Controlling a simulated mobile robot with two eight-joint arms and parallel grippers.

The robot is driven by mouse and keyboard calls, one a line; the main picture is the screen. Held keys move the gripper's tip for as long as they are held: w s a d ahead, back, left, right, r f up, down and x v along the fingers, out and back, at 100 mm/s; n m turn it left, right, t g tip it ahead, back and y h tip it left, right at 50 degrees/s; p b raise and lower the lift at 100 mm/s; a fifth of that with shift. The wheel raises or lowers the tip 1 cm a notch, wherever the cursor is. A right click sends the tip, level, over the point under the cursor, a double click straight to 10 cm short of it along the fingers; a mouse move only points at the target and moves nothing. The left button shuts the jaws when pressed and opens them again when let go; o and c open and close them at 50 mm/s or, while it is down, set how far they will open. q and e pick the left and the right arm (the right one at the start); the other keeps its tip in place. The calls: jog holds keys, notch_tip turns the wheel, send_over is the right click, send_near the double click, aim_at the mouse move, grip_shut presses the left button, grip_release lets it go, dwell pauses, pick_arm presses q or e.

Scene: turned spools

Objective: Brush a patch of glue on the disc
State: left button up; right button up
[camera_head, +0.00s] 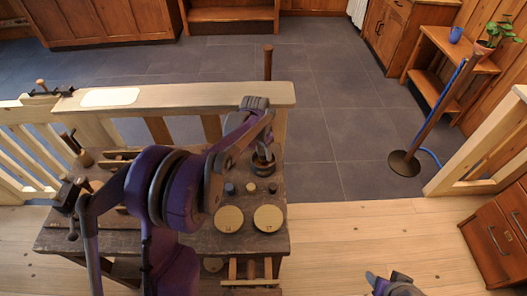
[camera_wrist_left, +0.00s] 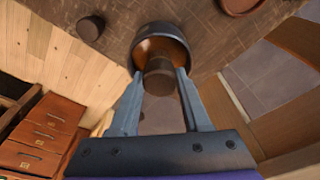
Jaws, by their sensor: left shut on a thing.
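Two pale round discs lie side by side on the dark workbench, the left disc (camera_head: 229,219) and the right disc (camera_head: 268,218). A dark glue pot (camera_head: 263,163) stands behind them; in the left wrist view the pot (camera_wrist_left: 178,40) is open, with brown inside. My left gripper (camera_wrist_left: 160,88) is shut on a brown round-ended thing, seemingly the brush (camera_wrist_left: 158,76), at the pot's mouth. I cannot tell how deep its end reaches. In the head view my left arm hides much of the bench. Part of my right gripper (camera_head: 388,284) shows at the bottom edge, away from the bench.
Small dark pegs (camera_head: 229,188) stand between pot and discs. A pale wooden railing (camera_head: 190,97) runs behind the bench (camera_head: 190,240). Tools lie at the bench's left. A pole on a round base (camera_head: 404,163) stands at right.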

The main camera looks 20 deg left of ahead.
dwell(0.4)
pick_arm(q)
jog(key=shift+r+p, duration=1.65)
jog(key=shift+r, duration=1.85)
pick_arm(e)
jog(key=r, duration=0.1)
jog(key=w+r, duration=0.1)
jog(key=r, duration=0.2)
jog(key=shift+w+r, duration=0.15)
jog(key=shift+w, duration=0.1)
jog(key=shift+s, duration=0.1)
